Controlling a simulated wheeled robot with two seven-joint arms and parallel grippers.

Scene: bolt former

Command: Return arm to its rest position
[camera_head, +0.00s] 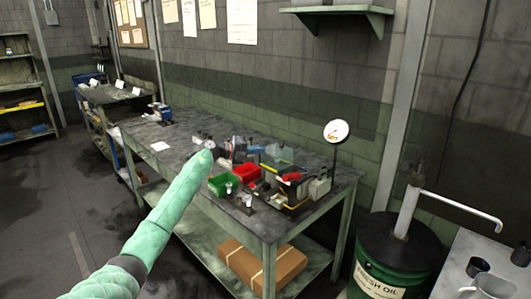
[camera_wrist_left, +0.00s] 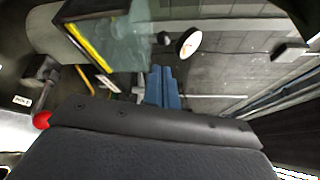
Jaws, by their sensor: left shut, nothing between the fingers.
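My left arm (camera_head: 165,215) reaches from the lower left of the head view up toward the middle, in front of the long workbench (camera_head: 262,226). Its visible end covers part of the bench's front edge. In the left wrist view, my left gripper (camera_wrist_left: 162,70) shows as two blue fingers side by side, shut with nothing between them. The fingers cannot be made out clearly in the head view. My right gripper is not in either view.
A cardboard box (camera_head: 262,262) lies on the lower shelf. A green oil drum (camera_head: 398,262) stands at right. The floor at left is open.

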